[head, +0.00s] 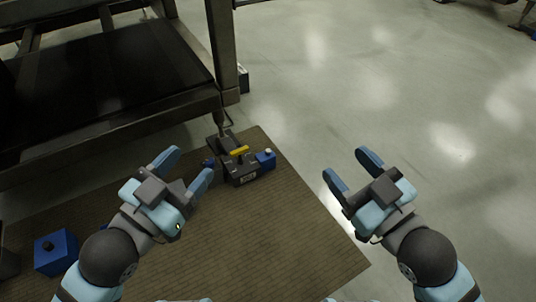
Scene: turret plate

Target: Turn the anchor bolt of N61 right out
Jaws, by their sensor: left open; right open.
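A dark grey device (240,174) with a yellow bar (239,150) on top lies on the brown mat. A small pale label shows on its front, too small to read, so I cannot tell whether it is N61. A blue block (264,160) with a whitish knob sits at its right side. I cannot make out an anchor bolt. My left gripper (187,167) is open and empty, in front and left of the device in the picture. My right gripper (350,167) is open and empty, well right of the device.
The brown mat (290,230) covers the floor before me. A dark steel bench (110,128) stands at the upper left, its leg close behind the device. A blue box (56,254) with a black knob sits at lower left. Grey floor to the right is clear.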

